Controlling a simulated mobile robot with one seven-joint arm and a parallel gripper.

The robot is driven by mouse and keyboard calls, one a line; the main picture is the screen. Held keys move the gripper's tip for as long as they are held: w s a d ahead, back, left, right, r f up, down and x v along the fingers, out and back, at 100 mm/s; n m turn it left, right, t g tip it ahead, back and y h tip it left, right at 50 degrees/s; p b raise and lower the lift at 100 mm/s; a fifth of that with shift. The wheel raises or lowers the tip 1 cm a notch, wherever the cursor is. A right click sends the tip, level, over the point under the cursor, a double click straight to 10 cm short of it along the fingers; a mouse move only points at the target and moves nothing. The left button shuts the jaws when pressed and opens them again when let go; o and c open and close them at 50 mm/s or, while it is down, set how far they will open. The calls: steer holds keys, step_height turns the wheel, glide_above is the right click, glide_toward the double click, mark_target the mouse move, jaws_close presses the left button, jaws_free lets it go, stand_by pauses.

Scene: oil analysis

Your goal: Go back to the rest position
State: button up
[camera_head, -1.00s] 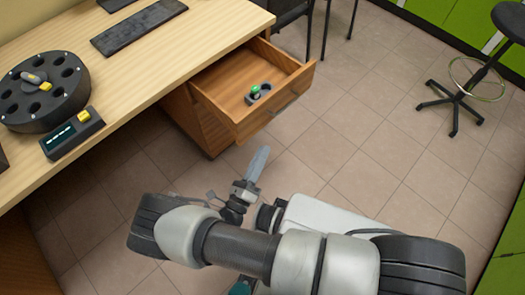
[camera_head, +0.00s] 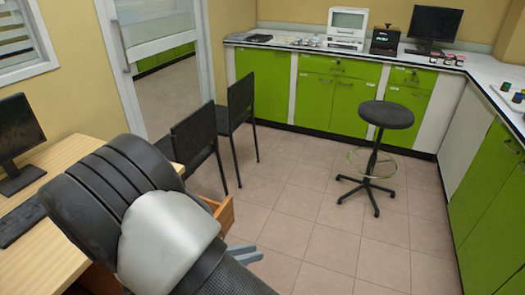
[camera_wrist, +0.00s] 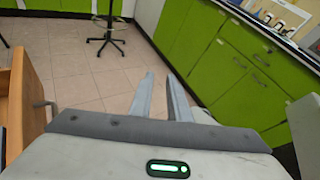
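My gripper (camera_wrist: 160,76) shows in the wrist view with its two grey fingers apart and nothing between them. It points out over the tiled floor. In the head view my arm fills the lower left, and only the grey fingers (camera_head: 245,254) show past it, beside the drawer. The wooden drawer (camera_head: 221,214) is mostly hidden behind my arm in the head view. Its side also shows at the left edge of the wrist view (camera_wrist: 24,100).
The wooden desk (camera_head: 65,158) with a monitor (camera_head: 18,135) is at the left. Two black chairs, one of them here (camera_head: 240,103), stand beyond it. A black stool (camera_head: 386,115) stands on the floor. Green cabinets (camera_head: 340,92) line the back and right. The middle floor is clear.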

steer(key=s+d+r+m+y, duration=0.35)
steer(key=d+r+m, duration=0.25)
steer(key=r+m, duration=0.25)
steer(key=s+d+r+m+g+y, duration=0.1)
steer(key=s+d+r+m+y, duration=0.2)
steer(key=d+r+m+y, duration=0.4)
steer(key=s+d+r+m+y, duration=0.2)
steer(key=s+d+r+m, duration=0.25)
steer(key=r+m, duration=0.55)
step_height(320, 180, up, 21)
steer(key=p, duration=2.1)
steer(key=shift+w+d, duration=0.15)
steer(key=shift+w, duration=0.3)
steer(key=shift+f+m, duration=0.1)
steer(key=shift+m, duration=0.15)
